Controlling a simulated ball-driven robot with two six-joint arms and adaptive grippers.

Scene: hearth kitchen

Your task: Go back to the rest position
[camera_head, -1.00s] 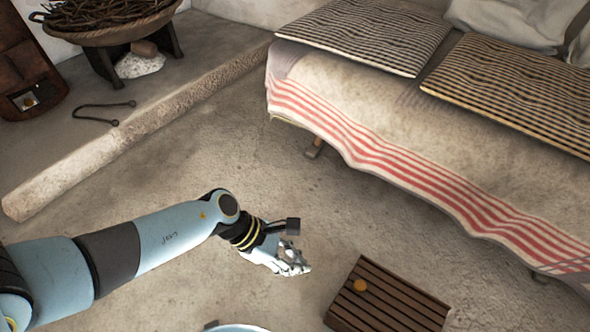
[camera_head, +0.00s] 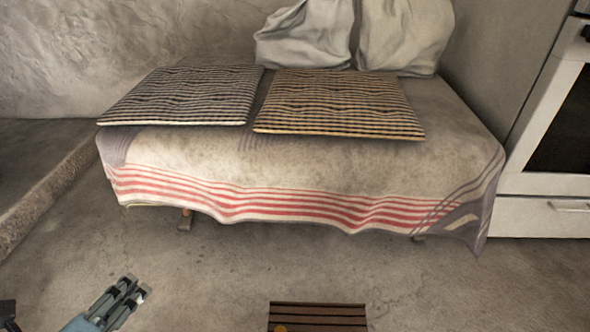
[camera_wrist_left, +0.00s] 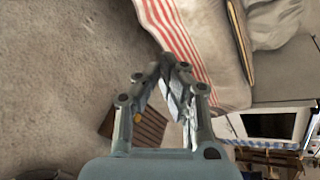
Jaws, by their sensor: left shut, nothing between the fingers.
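My left gripper (camera_head: 130,286) is at the lower left of the head view, over bare floor and left of the slatted wooden piece. In the left wrist view its fingers (camera_wrist_left: 175,72) come together, with nothing held between them. My right gripper is in neither view.
A bench (camera_head: 300,165) with a striped cloth and two checked cushions (camera_head: 185,95) (camera_head: 338,103) stands ahead. Grey sacks or pillows (camera_head: 402,38) lie at its back. A white oven (camera_head: 545,215) stands right. Floor between is clear.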

